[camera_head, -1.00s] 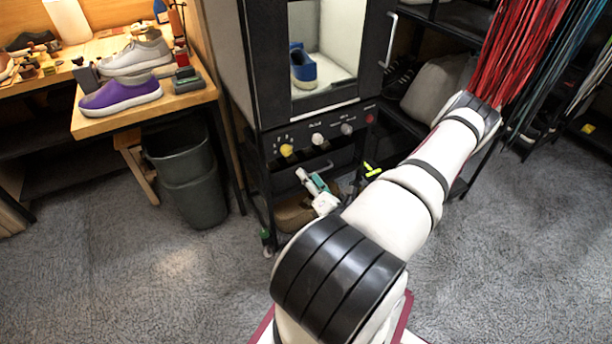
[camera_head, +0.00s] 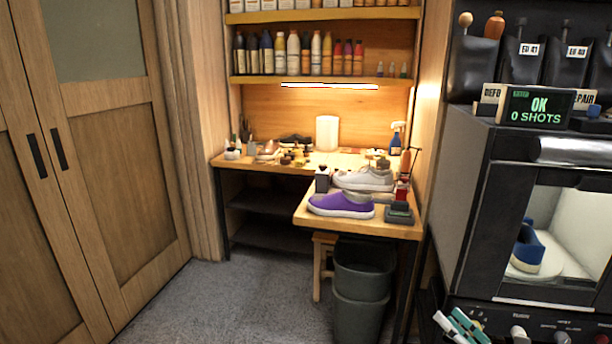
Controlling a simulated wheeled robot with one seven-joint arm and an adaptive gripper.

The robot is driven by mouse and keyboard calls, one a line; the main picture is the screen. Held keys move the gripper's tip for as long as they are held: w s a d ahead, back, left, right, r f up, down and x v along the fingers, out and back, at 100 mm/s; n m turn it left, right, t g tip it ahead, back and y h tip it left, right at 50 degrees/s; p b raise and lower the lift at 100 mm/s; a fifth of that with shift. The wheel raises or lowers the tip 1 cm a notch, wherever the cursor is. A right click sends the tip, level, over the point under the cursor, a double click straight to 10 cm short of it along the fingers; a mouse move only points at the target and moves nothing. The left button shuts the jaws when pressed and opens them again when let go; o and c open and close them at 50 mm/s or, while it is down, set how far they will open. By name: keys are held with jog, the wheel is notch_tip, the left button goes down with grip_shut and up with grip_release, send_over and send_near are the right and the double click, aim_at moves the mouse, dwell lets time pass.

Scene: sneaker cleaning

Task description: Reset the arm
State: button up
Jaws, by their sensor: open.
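What looks like my gripper (camera_head: 458,327) shows only in part at the bottom edge, right of centre. Its white and teal finger parts point up, apart from each other, in front of the left end of the cleaning machine's control panel. I see nothing held between them. Whether they touch the panel cannot be told. The rest of my arm is out of view below the picture.
The machine (camera_head: 470,180) stands at right, a blue shoe (camera_head: 528,248) behind its window. The wooden bench (camera_head: 385,228) holds a purple shoe (camera_head: 342,205) and a grey-white shoe (camera_head: 365,179). A dark bin (camera_head: 360,290) stands below. Floor at lower left is clear.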

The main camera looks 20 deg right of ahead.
jog(key=s+a+r+n+g+y+p, duration=0.2)
jog(key=a+r+n+g+y, duration=0.45)
jog(key=a+n, duration=0.5)
jog(key=s+a+r+n+g+y+p, duration=0.15)
jog(key=a+r+n+g+y, duration=0.25)
jog(key=a+r+n+g, duration=0.55)
jog(key=s+a+r+n+g+h+p, duration=0.3)
jog(key=s+a+r+n+h, duration=0.5)
jog(key=n, duration=0.4)
jog(key=s+d+r+n+t+h+p, duration=0.2)
jog(key=s+r+n+t+h, duration=0.2)
jog(key=s+r+n, duration=0.2)
notch_tip(320, 180, up, 3)
jog(key=shift+d+f+n, duration=0.1)
jog(key=shift+d+n, duration=0.25)
jog(key=shift+n, duration=0.55)
jog(key=shift+h, duration=0.25)
